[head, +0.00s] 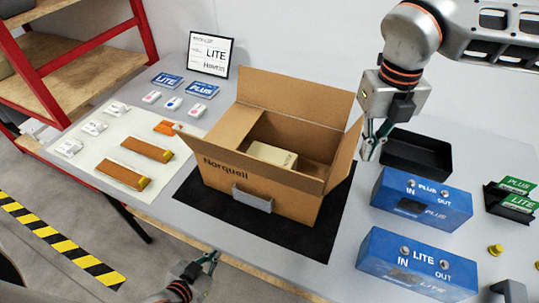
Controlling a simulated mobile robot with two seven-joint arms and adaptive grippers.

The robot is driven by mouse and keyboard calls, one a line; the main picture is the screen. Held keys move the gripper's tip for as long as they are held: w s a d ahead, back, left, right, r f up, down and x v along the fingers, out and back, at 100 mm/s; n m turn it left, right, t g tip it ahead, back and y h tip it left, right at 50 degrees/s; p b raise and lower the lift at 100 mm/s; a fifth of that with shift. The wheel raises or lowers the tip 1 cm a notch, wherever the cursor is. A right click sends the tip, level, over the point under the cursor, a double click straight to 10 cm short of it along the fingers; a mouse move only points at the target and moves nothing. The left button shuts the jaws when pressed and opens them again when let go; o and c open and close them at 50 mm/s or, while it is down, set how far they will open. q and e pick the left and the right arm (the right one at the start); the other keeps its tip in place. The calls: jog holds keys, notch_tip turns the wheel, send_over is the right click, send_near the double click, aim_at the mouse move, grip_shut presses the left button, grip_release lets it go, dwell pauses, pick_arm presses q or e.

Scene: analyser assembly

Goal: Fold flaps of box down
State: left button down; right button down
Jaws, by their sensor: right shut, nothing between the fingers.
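An open cardboard box (223,168) marked Norquell stands on a black mat (290,245). Its back flap (300,97) stands up and leans outward. Its right flap (344,156) is also raised, beside my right gripper. A narrow flap edge juts out at the left. A cream carton (268,153) sits inside. A grey piece (253,198) is on the box's front. My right gripper (371,146) is shut and empty, just right of the right flap; I cannot tell if they touch. My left gripper (214,257) is low at the front, apart from the box; its jaw opening is unclear.
Blue PLUS (450,201) and LITE (383,270) units stand at the right. A black tray (418,169) lies behind them. A white mat (172,188) with brown pieces is at the left, with a framed sign (210,54) behind. A red shelf (75,47) stands far left.

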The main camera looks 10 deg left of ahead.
aim_at(348, 149)
jog(key=shift+w+a+r, duration=0.2)
jog(key=shift+a+r, duration=0.05)
jog(key=shift+a, duration=0.4)
jog(key=shift+w+a+r, duration=0.2)
jog(key=shift+a+r, duration=0.05)
jog(key=shift+a, duration=0.45)
jog(key=shift+w+a+r, duration=0.2)
jog(key=shift+a+r, duration=0.05)
jog(key=shift+a, duration=0.4)
jog(key=w+a+f+b, duration=0.2)
jog(key=a+f, duration=0.2)
jog(key=a, duration=0.4)
jog(key=shift+w+a+f+b, duration=0.3)
jog(key=shift+a+b, duration=0.05)
jog(key=shift+a, duration=0.05)
jog(key=shift+f, duration=0.1)
jog(key=shift+f, duration=0.4)
dwell(0.3)
dwell(0.3)
